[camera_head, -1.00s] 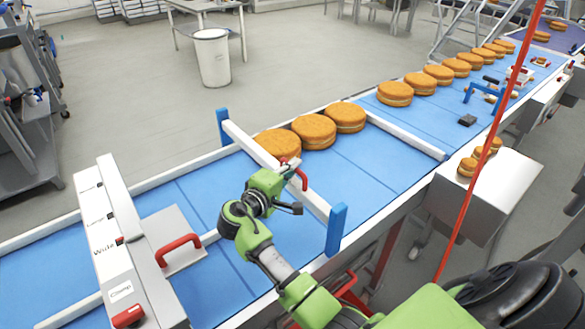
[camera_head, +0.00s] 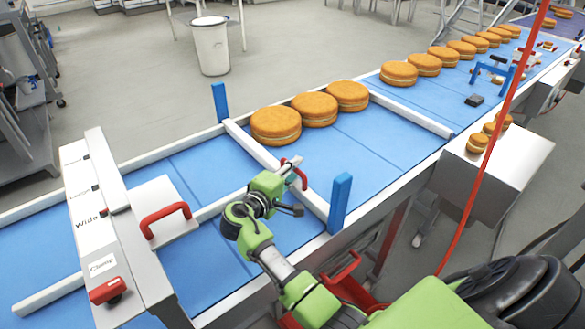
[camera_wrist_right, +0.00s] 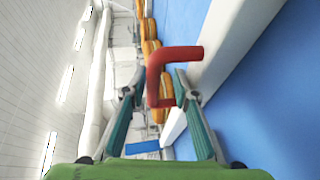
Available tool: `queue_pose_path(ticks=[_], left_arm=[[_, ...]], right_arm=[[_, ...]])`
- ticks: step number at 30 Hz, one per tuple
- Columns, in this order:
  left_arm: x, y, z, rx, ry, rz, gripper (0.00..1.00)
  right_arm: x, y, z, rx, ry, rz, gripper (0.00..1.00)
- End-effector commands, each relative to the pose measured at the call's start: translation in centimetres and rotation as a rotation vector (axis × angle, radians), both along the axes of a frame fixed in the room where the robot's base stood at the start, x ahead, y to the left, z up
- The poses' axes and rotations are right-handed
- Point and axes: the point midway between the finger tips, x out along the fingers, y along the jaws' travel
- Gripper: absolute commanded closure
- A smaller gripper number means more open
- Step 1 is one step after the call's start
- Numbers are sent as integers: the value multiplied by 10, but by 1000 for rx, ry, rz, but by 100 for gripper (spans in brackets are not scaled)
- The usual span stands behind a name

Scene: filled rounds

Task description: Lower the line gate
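The line gate (camera_head: 258,152) is a white bar across the blue belt, between two upright blue posts (camera_head: 340,203). The posts stick up well above the bar, which sits low, near the belt; I cannot tell whether it touches. A red handle (camera_head: 299,172) is on the bar. My right gripper (camera_head: 293,170) is at this handle. In the right wrist view the red handle (camera_wrist_right: 154,82) stands between the two fingers (camera_wrist_right: 158,88), which are apart, with a gap on the left side. My left gripper is not in view.
Large round cakes (camera_head: 276,125) stand in a row just behind the bar. A machine with a red handle (camera_head: 165,215) and a "Clamp" lever (camera_head: 108,291) stands at the left. A red cable (camera_head: 490,150) hangs at the right. The belt before the bar is bare.

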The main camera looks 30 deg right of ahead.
Motion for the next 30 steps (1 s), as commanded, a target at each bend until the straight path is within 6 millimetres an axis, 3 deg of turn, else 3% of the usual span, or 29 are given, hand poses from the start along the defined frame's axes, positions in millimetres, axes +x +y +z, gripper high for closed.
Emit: queue_pose_path(ticks=[8,21,30], left_arm=[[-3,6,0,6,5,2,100],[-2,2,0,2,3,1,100],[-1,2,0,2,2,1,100]], right_arm=[[0,4,3,-1,-5,3,72],[-29,59,13,0,-3,2,72],[-32,64,16,-1,-3,0,72]])
